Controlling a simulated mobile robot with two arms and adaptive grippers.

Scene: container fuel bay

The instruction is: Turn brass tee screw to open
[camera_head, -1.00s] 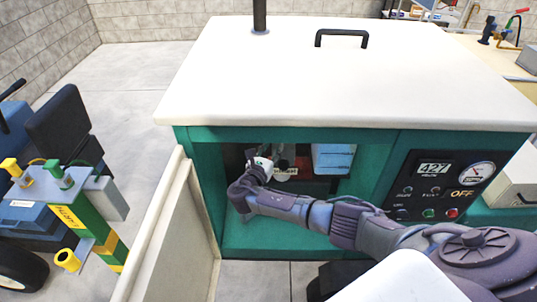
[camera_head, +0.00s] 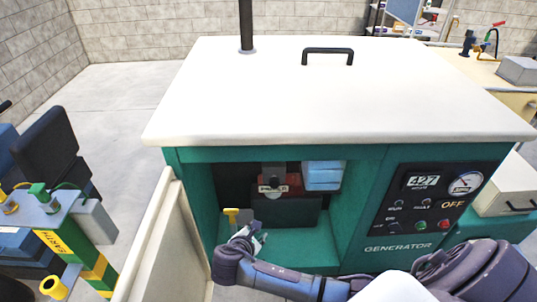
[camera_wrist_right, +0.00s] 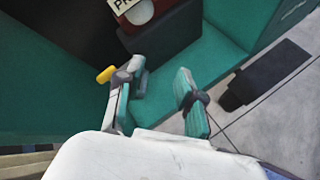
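A small yellow brass tee screw (camera_head: 231,213) stands at the lower left inside the open bay of the green generator (camera_head: 182,200). My right gripper (camera_head: 258,239) is just below and right of it in the head view. In the right wrist view my right gripper (camera_wrist_right: 160,72) has its two fingers spread with nothing between them. The yellow tee head (camera_wrist_right: 105,75) shows there just outside the left finger, which hides part of it. I cannot tell whether they touch. My left gripper is not in view.
Inside the bay are a red part with a white label (camera_head: 272,188) and a light blue box (camera_head: 322,175). An open door panel (camera_head: 150,235) stands left of the bay. A control panel (camera_head: 430,200) reads OFF at right. A cart with yellow fittings (camera_head: 75,240) stands at far left.

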